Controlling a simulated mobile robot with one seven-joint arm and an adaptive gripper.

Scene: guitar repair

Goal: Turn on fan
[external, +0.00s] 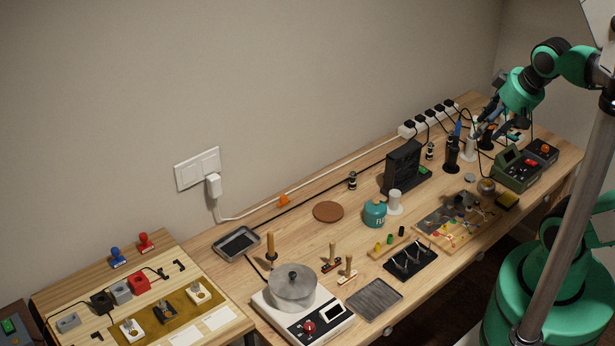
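A black upright box (403,163), which looks like the fan, stands on the wooden workbench (350,240) right of the middle. A small green part, possibly its switch, shows low on its right side. Whether the fan runs cannot be seen. My arm reaches in from the upper right. My gripper (478,134) points down and left over the far right of the bench, to the right of the fan and apart from it. Its fingers are small and dark against cluttered items, so I cannot tell their opening.
A blue-handled iron in a black stand (452,157) stands between the fan and my gripper. A power strip (428,119) with several plugs lies behind. A green device (516,168) sits at the right. A pot (292,288) stands on a hot plate at the front left.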

